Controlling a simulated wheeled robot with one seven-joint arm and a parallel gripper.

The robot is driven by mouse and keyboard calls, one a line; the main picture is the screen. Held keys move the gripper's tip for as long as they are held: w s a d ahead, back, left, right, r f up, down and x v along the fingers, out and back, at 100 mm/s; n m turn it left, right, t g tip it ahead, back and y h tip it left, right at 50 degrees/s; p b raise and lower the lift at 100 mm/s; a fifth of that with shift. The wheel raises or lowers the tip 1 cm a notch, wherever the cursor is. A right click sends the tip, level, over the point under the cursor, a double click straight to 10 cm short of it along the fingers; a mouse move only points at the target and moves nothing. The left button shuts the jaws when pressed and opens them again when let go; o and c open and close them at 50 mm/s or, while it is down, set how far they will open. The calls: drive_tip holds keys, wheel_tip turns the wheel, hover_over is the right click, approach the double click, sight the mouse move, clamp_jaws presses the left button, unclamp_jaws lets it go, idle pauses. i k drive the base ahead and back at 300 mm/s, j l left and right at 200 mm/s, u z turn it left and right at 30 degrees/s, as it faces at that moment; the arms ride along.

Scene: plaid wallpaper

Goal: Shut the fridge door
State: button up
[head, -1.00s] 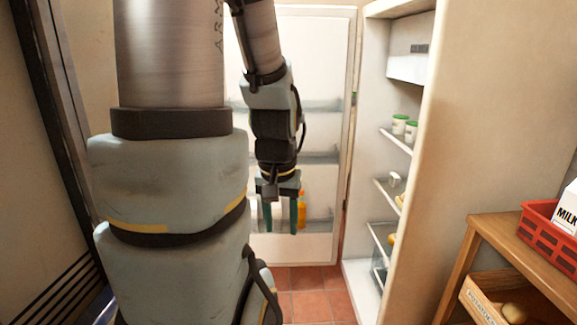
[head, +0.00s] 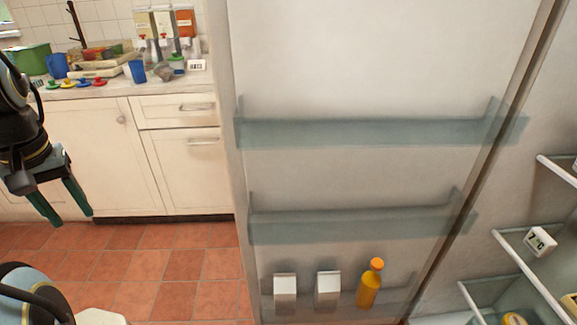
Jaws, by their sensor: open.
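The fridge door (head: 350,80) stands open and fills the middle of the head view, its inner side facing me. Its lower shelf holds an orange bottle (head: 370,284) and two white cartons (head: 285,293). The fridge interior, with a wire-edged shelf (head: 530,270), shows at the right edge. My gripper (head: 68,206) is at the left, fingers pointing down and apart, with nothing between them. It is to the left of the door's free edge and does not touch the door.
A white kitchen counter (head: 175,160) stands behind on the left, with cups, a green pot (head: 28,60) and dispensers on top. Tiled floor (head: 150,265) is clear between the counter and the door. A small temperature display (head: 540,241) sits on a fridge shelf.

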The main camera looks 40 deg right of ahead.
sight(353, 132)
drive_tip(key=i+j+z, duration=0.15)
drive_tip(key=i, duration=0.45)
drive_tip(key=i+j+z, duration=0.1)
drive_tip(key=i, duration=0.45)
drive_tip(key=i+j+z, duration=0.2)
drive_tip(key=i+z, duration=0.25)
drive_tip(key=i+j+z, duration=0.45)
drive_tip(key=i+l, duration=0.05)
drive_tip(key=i, duration=0.05)
